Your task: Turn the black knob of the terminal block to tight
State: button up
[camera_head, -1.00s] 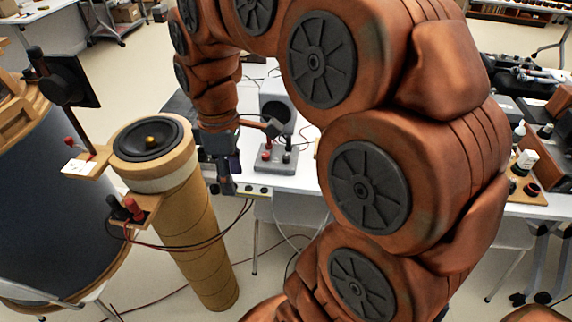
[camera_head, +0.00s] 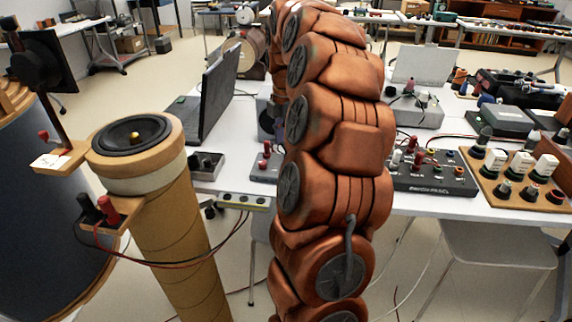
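The terminal block (camera_head: 98,226) is a small wooden shelf on the side of the tall cardboard speaker tube (camera_head: 178,240), at the left of the head view. It bears a black knob (camera_head: 88,208) and, to its right, a red knob (camera_head: 108,211). Black and red wires run from it to the right. I cannot tell how tight the black knob is. My copper-coloured arm stands upright in the middle of the view, well right of the terminal block. My gripper does not show; it seems hidden behind the arm.
A round black speaker cone (camera_head: 132,134) tops the tube. A large dark cylinder (camera_head: 40,220) stands at left. The white table behind holds a laptop (camera_head: 208,95), a power strip (camera_head: 243,201) and a control box (camera_head: 432,178). Wires hang between tube and table.

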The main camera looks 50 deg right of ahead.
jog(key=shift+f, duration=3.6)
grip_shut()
